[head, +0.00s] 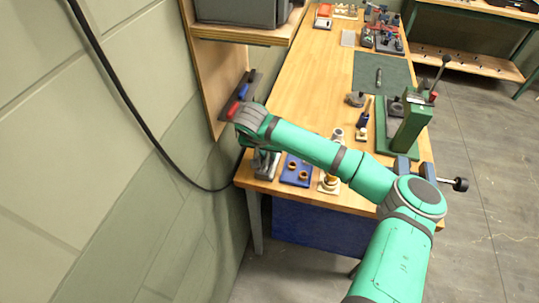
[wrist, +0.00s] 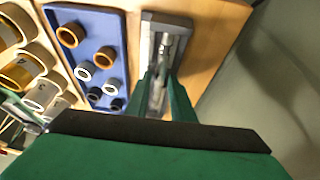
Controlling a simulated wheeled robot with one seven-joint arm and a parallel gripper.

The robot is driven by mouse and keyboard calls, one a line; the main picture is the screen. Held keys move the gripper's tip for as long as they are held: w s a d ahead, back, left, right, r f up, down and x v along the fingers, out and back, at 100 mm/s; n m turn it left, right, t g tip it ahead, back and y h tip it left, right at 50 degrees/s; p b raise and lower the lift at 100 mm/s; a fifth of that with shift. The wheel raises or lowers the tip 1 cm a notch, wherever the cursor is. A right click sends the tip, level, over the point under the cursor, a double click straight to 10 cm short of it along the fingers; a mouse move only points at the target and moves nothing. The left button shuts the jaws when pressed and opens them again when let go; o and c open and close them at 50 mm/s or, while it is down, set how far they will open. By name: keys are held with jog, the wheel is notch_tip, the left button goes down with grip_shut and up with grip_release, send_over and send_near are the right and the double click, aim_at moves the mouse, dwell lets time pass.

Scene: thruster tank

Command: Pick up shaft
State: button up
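My gripper (wrist: 161,76) points down over a long grey metal fixture (wrist: 165,27) at the table's near left corner. Its two green fingers stand apart, with bright metal parts of the fixture showing between them; I see nothing clearly gripped. The fixture also shows in the head view (head: 267,165), partly hidden by my wrist. I cannot tell whether one of the bright parts inside it is a shaft. A short thin metal rod (head: 379,77), possibly a shaft, lies on the dark green mat (head: 398,66) farther up the table.
A blue tray (head: 291,178) with bushings and rings stands beside the fixture; it also shows in the wrist view (wrist: 110,53). A green hand press (head: 409,128) stands at the right edge. A wooden shelf (head: 240,33) and the wall are close on the left.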

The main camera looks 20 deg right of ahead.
jog(key=shift+c, duration=0.4)
grip_shut()
jog(key=shift+r, duration=0.15)
